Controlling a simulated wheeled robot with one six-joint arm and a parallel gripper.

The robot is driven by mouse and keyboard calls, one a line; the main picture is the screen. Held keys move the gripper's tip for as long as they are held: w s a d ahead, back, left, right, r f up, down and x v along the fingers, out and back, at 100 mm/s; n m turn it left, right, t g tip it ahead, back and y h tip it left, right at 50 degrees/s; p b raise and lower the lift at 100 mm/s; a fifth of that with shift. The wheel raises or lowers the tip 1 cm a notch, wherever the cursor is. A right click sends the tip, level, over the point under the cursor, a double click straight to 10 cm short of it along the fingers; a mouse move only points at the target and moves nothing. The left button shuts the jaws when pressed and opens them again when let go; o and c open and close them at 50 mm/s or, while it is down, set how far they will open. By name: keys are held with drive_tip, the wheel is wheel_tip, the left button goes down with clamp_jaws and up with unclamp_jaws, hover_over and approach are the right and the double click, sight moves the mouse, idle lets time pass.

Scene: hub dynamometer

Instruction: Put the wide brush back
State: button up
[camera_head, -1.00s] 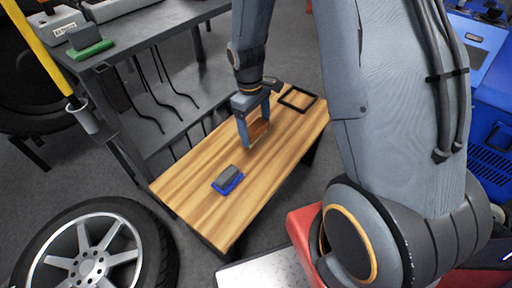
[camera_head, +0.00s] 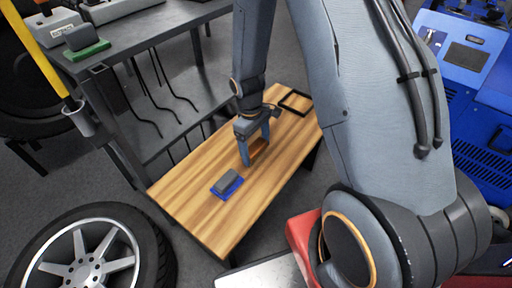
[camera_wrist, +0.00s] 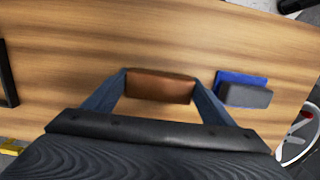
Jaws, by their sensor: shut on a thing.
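My gripper (camera_head: 256,155) is shut on a brown block, which I take to be the wide brush (camera_head: 260,149). In the wrist view, the wide brush (camera_wrist: 160,87) spans the space between the two fingers. It is low over the wooden table (camera_head: 190,190), and I cannot tell whether it touches the top. A black square frame (camera_head: 296,102) lies at the table's far end, apart from the gripper. In the wrist view the frame (camera_wrist: 7,80) shows only partly at the left edge.
A grey block on a blue base (camera_head: 227,184) lies on the table close to my gripper. A similar block with a green base (camera_head: 88,48) stands on the grey metal bench (camera_head: 140,50). A wheel (camera_head: 90,250) is at the lower left. The table's near end is clear.

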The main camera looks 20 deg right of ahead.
sight(253, 145)
drive_tip(key=o, duration=1)
wheel_tip(253, 145, up, 11)
drive_tip(key=w+p, duration=0.1)
drive_tip(key=p, duration=0.1)
drive_tip(key=s+a+r+m, duration=0.2)
drive_tip(key=s+a+r, duration=0.2)
drive_tip(key=s+r, duration=0.6)
drive_tip(key=s+a+r+m+t+y, duration=0.1)
drive_tip(key=s+a+r, duration=0.4)
drive_tip(key=s+r, duration=0.5)
drive_tip(key=shift+s+a+r+m, duration=0.2)
drive_tip(key=shift+s+r+m, duration=0.1)
drive_tip(key=shift+s+m, duration=0.15)
